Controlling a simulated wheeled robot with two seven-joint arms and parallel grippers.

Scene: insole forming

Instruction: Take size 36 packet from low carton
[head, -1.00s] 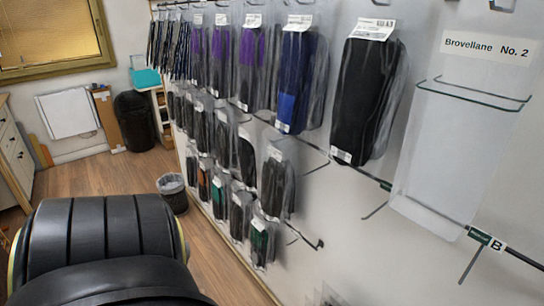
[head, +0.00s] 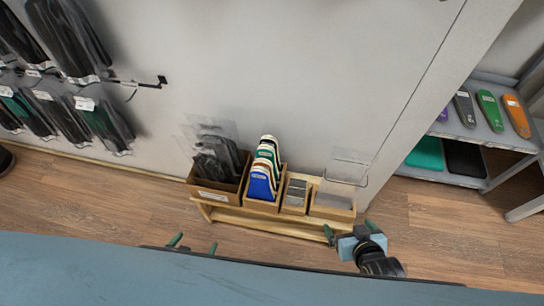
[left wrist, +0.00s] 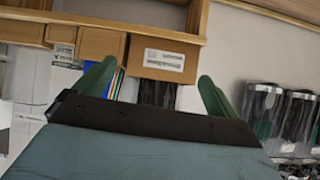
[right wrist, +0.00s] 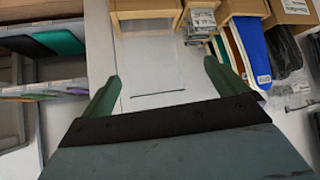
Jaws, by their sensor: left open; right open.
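The low carton (head: 217,193) is an open cardboard box at the left end of a low wooden bench. Several dark packets (head: 217,158) in clear film stand in it; I cannot read their sizes. In the left wrist view the carton (left wrist: 170,60) shows its white label. My left gripper (head: 190,245) is open and empty, in front of and below the carton, its green fingertips just showing above a blue-grey surface of mine. My right gripper (head: 350,233) is open and empty near the bench's right end. In the right wrist view the carton (right wrist: 294,12) is at the top right.
Blue, green and white insoles (head: 263,174) stand in a box right of the carton. A small box (head: 296,194) and a clear holder (head: 345,180) follow. Packets hang on wall hooks (head: 140,84) at left. A shelf (head: 470,135) with coloured insoles stands at right.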

